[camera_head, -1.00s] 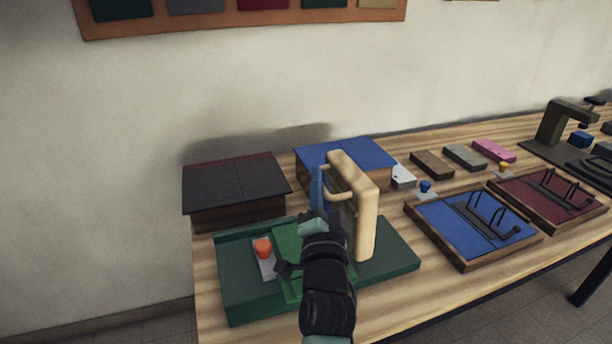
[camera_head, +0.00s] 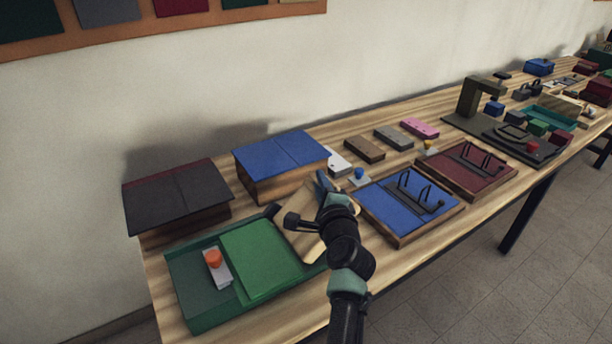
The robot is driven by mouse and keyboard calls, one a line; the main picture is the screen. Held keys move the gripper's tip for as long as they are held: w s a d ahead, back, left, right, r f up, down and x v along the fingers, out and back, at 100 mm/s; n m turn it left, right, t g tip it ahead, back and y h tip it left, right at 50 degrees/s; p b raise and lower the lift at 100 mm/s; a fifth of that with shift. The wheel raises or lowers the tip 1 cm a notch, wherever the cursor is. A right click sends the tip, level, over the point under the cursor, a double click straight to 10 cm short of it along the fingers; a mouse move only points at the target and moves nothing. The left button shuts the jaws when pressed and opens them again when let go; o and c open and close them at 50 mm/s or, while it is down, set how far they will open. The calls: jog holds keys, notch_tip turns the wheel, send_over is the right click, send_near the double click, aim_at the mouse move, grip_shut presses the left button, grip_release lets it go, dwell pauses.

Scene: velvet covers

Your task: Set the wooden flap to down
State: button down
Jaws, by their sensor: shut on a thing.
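The wooden flap (camera_head: 308,234) is a pale board at the right end of the green base (camera_head: 190,298). It leans over to the right, tilted well away from upright, and my arm hides part of it. My gripper (camera_head: 322,190) is at the flap's upper right side, shut on the flap's handle, which is mostly hidden. A green pad (camera_head: 258,260) lies on the base to the left of the flap.
An orange knob (camera_head: 213,258) stands on the base's left part. Dark (camera_head: 178,192) and blue (camera_head: 282,152) covered boxes stand behind. A blue tray (camera_head: 400,214) with wire loops lies close to the right of the flap. A maroon tray (camera_head: 458,167) is beyond it.

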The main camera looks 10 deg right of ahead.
jog(key=d+f+m+b, duration=0.1)
jog(key=f, duration=0.1)
jog(key=w+d+f+m+g+y+b, duration=0.1)
jog(key=d+f+m, duration=0.1)
jog(key=f, duration=0.1)
jog(key=d+f+m+g+y, duration=0.1)
jog(key=f, duration=0.1)
jog(key=shift+w+d+f+m+b, duration=0.25)
jog(key=shift+d+f+m+b, duration=0.05)
jog(key=shift+f+m+b, duration=0.1)
jog(key=shift+d+f+b, duration=0.15)
jog(key=shift+f+b, duration=0.45)
jog(key=shift+f, duration=0.25)
jog(key=c, duration=1.2)
grip_release()
jog(key=shift+o, duration=0.2)
jog(key=shift+s+r+p, duration=0.25)
jog(key=shift+s+p, duration=0.2)
jog(key=p+v, duration=0.3)
jog(key=v, duration=0.9)
jog(key=shift+p, duration=0.3)
jog(key=shift+w, duration=0.1)
